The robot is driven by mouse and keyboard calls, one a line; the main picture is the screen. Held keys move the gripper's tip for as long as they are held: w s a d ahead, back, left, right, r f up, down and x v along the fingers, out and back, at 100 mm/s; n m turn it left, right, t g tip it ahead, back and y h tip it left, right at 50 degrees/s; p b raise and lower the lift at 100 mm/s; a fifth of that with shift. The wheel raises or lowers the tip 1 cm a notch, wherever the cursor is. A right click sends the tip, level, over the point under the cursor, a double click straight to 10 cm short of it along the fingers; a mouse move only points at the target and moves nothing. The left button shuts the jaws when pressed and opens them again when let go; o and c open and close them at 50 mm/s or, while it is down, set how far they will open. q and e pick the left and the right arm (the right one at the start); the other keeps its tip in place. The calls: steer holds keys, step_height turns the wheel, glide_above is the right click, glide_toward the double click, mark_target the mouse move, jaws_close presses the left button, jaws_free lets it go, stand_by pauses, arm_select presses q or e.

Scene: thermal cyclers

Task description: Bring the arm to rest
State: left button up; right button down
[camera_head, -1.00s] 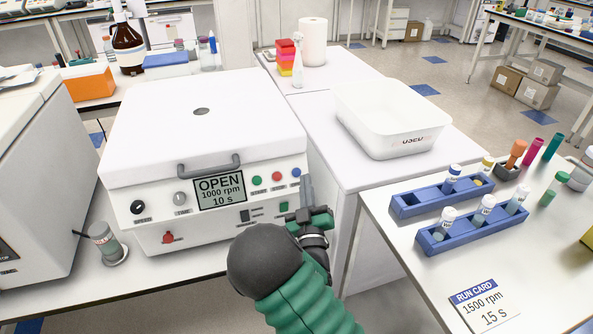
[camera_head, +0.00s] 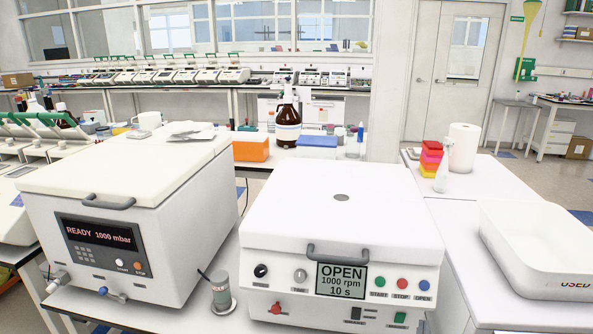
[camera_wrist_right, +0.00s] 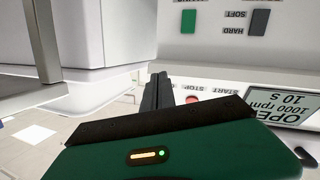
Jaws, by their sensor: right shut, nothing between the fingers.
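My right gripper (camera_wrist_right: 160,90) shows in the right wrist view, with its dark fingers together and nothing between them. It is close to the front panel of a white centrifuge, whose lettering appears upside down there. The centrifuge (camera_head: 340,215) stands in the middle of the head view with its lid down. Its screen (camera_head: 341,281) reads OPEN, 1000 rpm, 10 s, and the screen also shows in the wrist view (camera_wrist_right: 290,103). Neither of my grippers shows in the head view.
A white machine (camera_head: 130,220) reading READY 1000 mbar stands left of the centrifuge. A small grey-green jar (camera_head: 220,291) sits between them. A white bin marked USED (camera_head: 535,250) is at right. A brown bottle (camera_head: 288,125) and an orange box (camera_head: 251,147) stand behind.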

steer(key=s+a+f+g+y, duration=0.65)
steer(key=s+a, duration=0.25)
steer(key=a, duration=0.2)
steer(key=s+a+n+g, duration=0.2)
steer(key=s+a+g, duration=0.2)
steer(key=s, duration=0.7)
steer(key=w+d+r+p+v, duration=0.1)
steer(key=w+p+v, duration=0.2)
steer(key=p+v, duration=1.3)
steer(key=shift+n+g+y+p, duration=0.3)
steer(key=shift+g+y, duration=0.15)
steer(key=shift+w+d+r, duration=0.1)
steer(key=shift+w, duration=0.05)
